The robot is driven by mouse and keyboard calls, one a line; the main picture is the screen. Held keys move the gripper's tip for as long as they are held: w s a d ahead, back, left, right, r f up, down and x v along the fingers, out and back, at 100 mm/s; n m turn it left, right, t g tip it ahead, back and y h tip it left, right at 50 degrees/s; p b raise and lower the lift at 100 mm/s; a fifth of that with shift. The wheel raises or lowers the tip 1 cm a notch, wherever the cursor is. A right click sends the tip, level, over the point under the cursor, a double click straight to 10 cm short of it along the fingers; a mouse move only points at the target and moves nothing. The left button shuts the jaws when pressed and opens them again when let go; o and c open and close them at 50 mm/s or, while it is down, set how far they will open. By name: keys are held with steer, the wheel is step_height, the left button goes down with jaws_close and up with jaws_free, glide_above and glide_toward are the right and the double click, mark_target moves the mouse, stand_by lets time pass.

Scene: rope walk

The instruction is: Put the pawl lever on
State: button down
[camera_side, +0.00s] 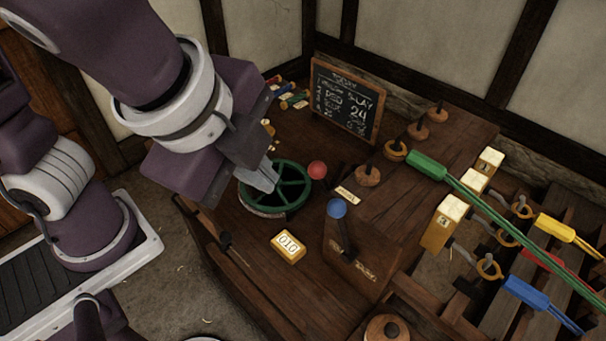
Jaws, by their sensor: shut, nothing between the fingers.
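Two ball-topped levers stand on the wooden bench. One has a red ball (317,170) on a dark stem, near a small pale label plate (347,195). The other has a blue ball (337,208) on a dark stem above a wooden block (352,262) with small labels. The labels are too small to read, so I cannot tell which is the pawl lever. My gripper (263,182) is shut and empty, at the left side of the green spoked wheel (291,192), left of the red ball. It hides part of the wheel; I cannot tell whether it touches it.
A yellow counter block (288,246) sits in front of the wheel. A chalkboard (347,101) stands at the back. Several wooden pegs line the back right. Green, yellow and blue strands with hooks (487,268) lie right. Bare bench shows left of the counter.

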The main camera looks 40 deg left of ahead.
mark_target(319, 168)
steer(key=w+a+f, duration=0.1)
steer(key=w+f, duration=0.7)
steer(key=shift+a+f, duration=0.15)
steer(key=shift+a, duration=0.15)
steer(key=shift+w, duration=0.15)
steer(key=w+g, duration=0.1)
steer(key=w+r+g, duration=0.1)
steer(key=w+g, duration=0.1)
steer(key=shift+r, duration=0.35)
steer(key=shift+w+r+g, duration=0.25)
steer(key=shift+w+g, duration=0.4)
steer(key=shift+w, duration=0.7)
steer(key=shift+w+r+g, duration=0.2)
steer(key=shift+w+g, duration=0.45)
steer(key=shift+w, duration=0.65)
steer(key=shift+w+a, duration=0.1)
steer(key=shift+w, duration=0.1)
